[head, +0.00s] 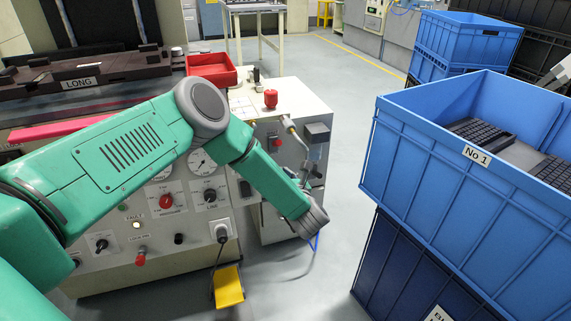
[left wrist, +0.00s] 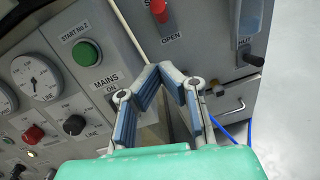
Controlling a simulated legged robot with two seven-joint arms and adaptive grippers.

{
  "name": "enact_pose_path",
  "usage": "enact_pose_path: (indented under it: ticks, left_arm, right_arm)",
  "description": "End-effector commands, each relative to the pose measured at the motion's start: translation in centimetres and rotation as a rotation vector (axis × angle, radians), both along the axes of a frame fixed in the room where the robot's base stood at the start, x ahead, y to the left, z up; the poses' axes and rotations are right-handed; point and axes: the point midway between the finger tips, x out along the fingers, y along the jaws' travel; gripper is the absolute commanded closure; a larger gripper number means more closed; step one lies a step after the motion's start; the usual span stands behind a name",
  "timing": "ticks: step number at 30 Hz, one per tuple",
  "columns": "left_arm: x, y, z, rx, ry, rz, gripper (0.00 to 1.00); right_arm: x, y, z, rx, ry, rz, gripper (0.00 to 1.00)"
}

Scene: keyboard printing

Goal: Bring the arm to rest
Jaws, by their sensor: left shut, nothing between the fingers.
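My left arm (head: 130,150) is green and comes in from the left in the head view. It bends at a grey elbow joint and slopes down to the right in front of the machine's control panel. In the left wrist view my left gripper (left wrist: 172,72) has its blue-padded fingers drawn together with nothing held. Behind the fingers is the grey panel, with a green button (left wrist: 87,52) marked START NO.2 and a red knob (left wrist: 158,10) above the word OPEN. I cannot tell whether the fingers touch the panel.
A blue crate (head: 440,165) marked No 1, holding black keyboards (head: 482,132), stands on a darker crate at the right. A yellow pedal (head: 228,287) sits low before the machine. A red tray (head: 211,68) is behind my arm. Grey floor (head: 345,150) lies clear between machine and crates.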

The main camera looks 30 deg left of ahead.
Motion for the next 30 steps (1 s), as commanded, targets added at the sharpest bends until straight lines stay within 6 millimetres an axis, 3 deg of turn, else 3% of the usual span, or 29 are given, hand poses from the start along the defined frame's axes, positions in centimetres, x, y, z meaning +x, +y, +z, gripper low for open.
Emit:
enact_pose_path:
  ticks: [9,13,16,19,23,26,30]
  left_arm:
    - [-0.5,-1.3,-0.1,0.031,0.056,-0.052,1.0]
    - [-1.7,-4.9,-0.9,0.183,0.28,-0.262,1.0]
    - [-4.4,-8.6,-2.3,0.401,0.538,-0.526,1.0]
    - [-8.5,-11.7,-3.9,0.669,0.788,-0.819,1.0]
    - [-15.5,-13.7,-5.5,1.052,1.055,-1.209,1.0]
    - [-21.8,-13.8,-6.0,1.361,1.206,-1.522,1.0]
    - [-30.9,-12.1,-5.1,1.772,1.304,-1.972,1.0]
  right_arm:
    - [0.0,0.0,0.4,0.0,0.001,0.0,0.6]
    - [0.0,0.0,1.6,0.0,0.001,0.0,0.6]
    - [0.0,0.0,3.0,0.0,0.001,0.0,0.6]
    - [0.0,0.0,4.3,0.0,0.0,0.0,0.6]
    - [0.0,0.0,5.9,0.0,0.0,0.0,0.6]
    - [0.0,0.0,7.2,0.0,0.0,0.0,0.6]
    - [0.0,0.0,8.8,0.0,0.0,0.0,0.6]
